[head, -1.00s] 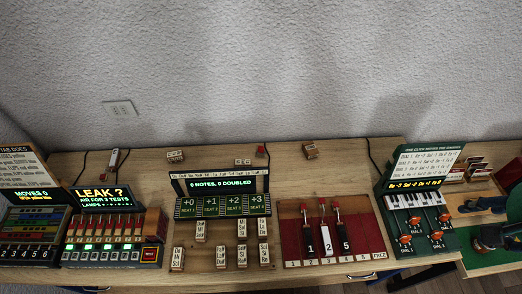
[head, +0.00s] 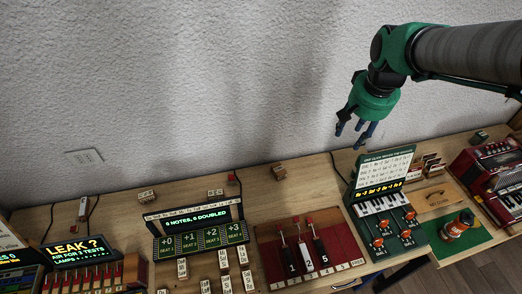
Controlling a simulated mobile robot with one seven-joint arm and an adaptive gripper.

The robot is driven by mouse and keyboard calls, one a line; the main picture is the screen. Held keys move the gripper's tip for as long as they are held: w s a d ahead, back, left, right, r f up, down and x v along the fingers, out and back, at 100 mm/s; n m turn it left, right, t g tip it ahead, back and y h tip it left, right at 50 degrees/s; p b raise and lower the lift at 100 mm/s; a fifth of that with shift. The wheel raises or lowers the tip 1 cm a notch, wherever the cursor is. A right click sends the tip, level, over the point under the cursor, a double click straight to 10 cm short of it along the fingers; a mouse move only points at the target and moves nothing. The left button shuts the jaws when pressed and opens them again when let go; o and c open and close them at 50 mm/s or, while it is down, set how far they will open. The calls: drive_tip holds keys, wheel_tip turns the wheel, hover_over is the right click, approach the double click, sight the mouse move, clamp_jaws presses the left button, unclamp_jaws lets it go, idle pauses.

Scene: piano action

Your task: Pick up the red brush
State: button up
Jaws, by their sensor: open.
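I cannot make out a red brush for certain in the head view. The red board (head: 335,275) carries three upright pieces with red tips, and their numbered fronts read 1, 2 and 5. A small red piece (head: 231,177) lies at the back of the table. My gripper (head: 355,134) is at the upper right, raised in front of the wall. It is open, its fingers point down, and nothing shows between them. It appears above and behind the red board and the green keyboard stand, apart from everything.
The green keyboard stand (head: 386,203) has orange knobs and an upright panel. Right of it, a green mat (head: 478,240) bears a jar (head: 458,225), with a tan wooden piece (head: 438,198) behind. A red accordion (head: 492,175) stands far right. The back of the wooden table is mostly clear.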

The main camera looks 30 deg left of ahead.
drive_tip(key=w+a+f+n+p, duration=0.1)
drive_tip(key=a+f, duration=0.1)
drive_tip(key=a, duration=0.4)
drive_tip(key=w+a+f, duration=0.2)
drive_tip(key=a+f, duration=0.1)
drive_tip(key=a, duration=0.2)
drive_tip(key=n+g+h+p, duration=0.1)
drive_tip(key=n+g+p, duration=0.1)
drive_tip(key=p, duration=0.3)
hover_over(231, 175)
wheel_tip(231, 175, down, 24)
drive_tip(key=shift+f, duration=4.25)
drive_tip(key=shift+f, duration=0.15)
drive_tip(key=shift+s+f+p, duration=0.1)
drive_tip(key=shift+f+p, duration=0.5)
drive_tip(key=shift+f, duration=1.85)
